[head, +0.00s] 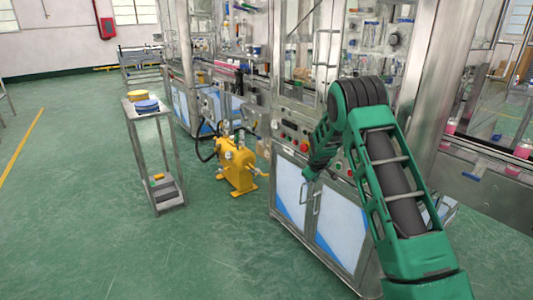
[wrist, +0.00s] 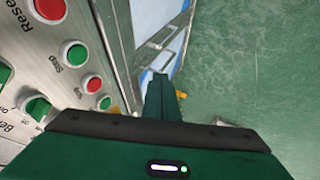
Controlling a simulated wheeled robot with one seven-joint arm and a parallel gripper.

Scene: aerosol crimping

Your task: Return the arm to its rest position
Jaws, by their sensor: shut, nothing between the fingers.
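My green arm rises from the lower right of the head view, bends at a dark elbow and reaches down toward the machine's control panel (head: 292,136). My gripper (head: 307,176) is at the arm's end, in front of the cabinet just below the panel. In the wrist view my gripper (wrist: 162,82) shows its green fingers together, with nothing held. The panel's red and green buttons (wrist: 75,53) are to its left, close but apart from the fingers. Part of the machine is hidden behind my arm.
A steel cabinet (head: 335,212) with door handles stands close to the gripper. A yellow pump unit (head: 237,168) stands on the floor left of it. A metal stand (head: 178,165) with yellow and blue lids is farther left. Open green floor (head: 75,200) lies at left.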

